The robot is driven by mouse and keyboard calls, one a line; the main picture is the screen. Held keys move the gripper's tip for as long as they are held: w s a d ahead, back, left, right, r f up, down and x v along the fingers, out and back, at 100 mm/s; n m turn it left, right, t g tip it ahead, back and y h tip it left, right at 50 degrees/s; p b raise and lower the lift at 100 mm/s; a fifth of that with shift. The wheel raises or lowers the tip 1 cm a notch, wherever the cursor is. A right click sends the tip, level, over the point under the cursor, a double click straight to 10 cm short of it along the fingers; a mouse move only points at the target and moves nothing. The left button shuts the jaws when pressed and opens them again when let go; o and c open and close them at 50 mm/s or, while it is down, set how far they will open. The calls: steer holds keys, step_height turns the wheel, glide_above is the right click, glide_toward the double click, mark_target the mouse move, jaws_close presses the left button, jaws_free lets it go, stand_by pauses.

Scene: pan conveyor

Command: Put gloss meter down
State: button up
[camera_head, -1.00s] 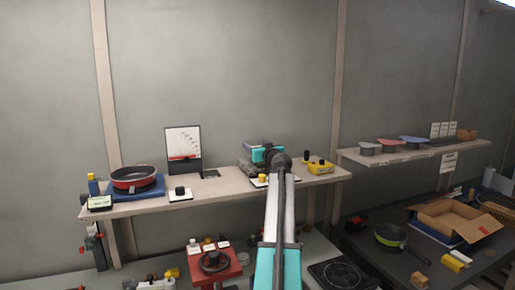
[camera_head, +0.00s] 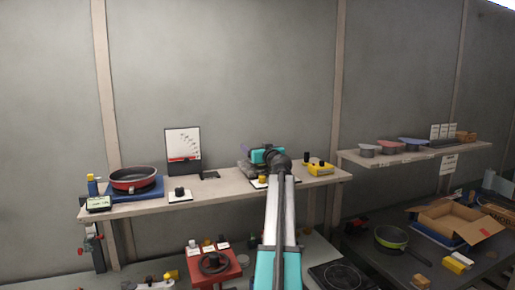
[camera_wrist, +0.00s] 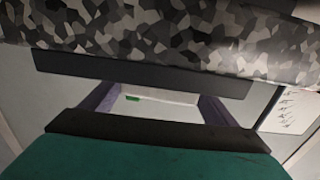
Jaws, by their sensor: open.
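My gripper (camera_head: 246,148) is over the right part of the long shelf, with its jaws open. In the wrist view its purple fingers (camera_wrist: 156,104) stand apart, with a pale gap and a small green mark visible between them. A grey mottled block (camera_head: 247,168) sits on the shelf just below the gripper. A mottled grey and black surface (camera_wrist: 170,35) fills the top of the wrist view, close to the camera. I cannot tell for sure which thing is the gloss meter; my wrist hides part of this spot.
The long shelf (camera_head: 225,188) also holds a red pan (camera_head: 134,182) on a blue base at left, a white sign (camera_head: 183,142), and a yellow box (camera_head: 320,169) at right. The shelf's middle has some free room. An open carton (camera_head: 455,220) stands on the right-hand table.

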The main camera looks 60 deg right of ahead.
steer(key=shift+a+f+y+p, duration=0.2)
steer(key=shift+f+y+p, duration=0.15)
steer(key=shift+f, duration=0.5)
steer(key=shift+r+p, duration=0.45)
steer(key=shift+p, duration=0.35)
steer(key=shift+s+a+f+b, duration=0.1)
steer(key=shift+s+a+b, duration=0.2)
steer(key=shift+s, duration=0.1)
steer(key=b+v, duration=0.1)
steer(key=v, duration=0.5)
steer(key=b+v, duration=0.1)
steer(key=v, duration=0.2)
steer(key=shift+s+a+r+b, duration=0.1)
steer(key=shift+s+r+b, duration=0.05)
steer(key=shift+r+b, duration=0.2)
steer(key=shift+s+a+r, duration=0.1)
steer(key=shift+s+a, duration=0.25)
steer(key=shift+s, duration=0.15)
